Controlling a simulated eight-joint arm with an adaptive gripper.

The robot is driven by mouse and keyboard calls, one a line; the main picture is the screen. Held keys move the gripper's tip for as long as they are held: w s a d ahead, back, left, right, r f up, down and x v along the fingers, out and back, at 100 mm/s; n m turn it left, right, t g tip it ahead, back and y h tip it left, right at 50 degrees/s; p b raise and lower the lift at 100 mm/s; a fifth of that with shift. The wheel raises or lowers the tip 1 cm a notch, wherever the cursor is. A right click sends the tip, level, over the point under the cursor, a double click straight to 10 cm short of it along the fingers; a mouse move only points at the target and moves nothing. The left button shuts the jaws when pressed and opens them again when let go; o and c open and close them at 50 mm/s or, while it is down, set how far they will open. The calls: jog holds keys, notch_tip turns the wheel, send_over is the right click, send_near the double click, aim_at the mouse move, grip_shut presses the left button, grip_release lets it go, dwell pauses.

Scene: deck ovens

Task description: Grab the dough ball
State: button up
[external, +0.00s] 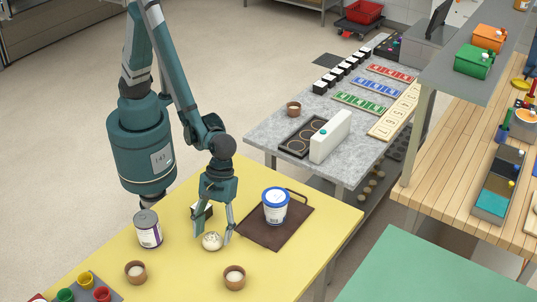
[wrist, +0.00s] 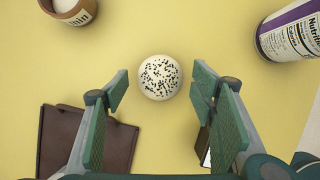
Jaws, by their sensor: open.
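The dough ball (external: 212,241) is pale, round and topped with dark specks. It rests on the yellow table. In the wrist view the dough ball (wrist: 159,77) lies between and slightly beyond the fingertips of my gripper (wrist: 157,90). My gripper is open, with clear gaps on both sides of the ball. In the external view my gripper (external: 215,232) points down right at the ball, with a finger on each side. I cannot tell how high the fingertips are above the table.
A white tub with a blue lid (external: 275,206) stands on a brown board (external: 290,228) to the right. A labelled can (external: 147,229) stands to the left. Two small brown bowls, one left (external: 136,272) and one right (external: 234,277), are in front. A colored-cup tray (external: 88,290) sits at front left.

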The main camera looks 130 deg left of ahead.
jog(key=shift+d+f, duration=0.2)
jog(key=shift+f, duration=0.35)
jog(key=c, duration=0.9)
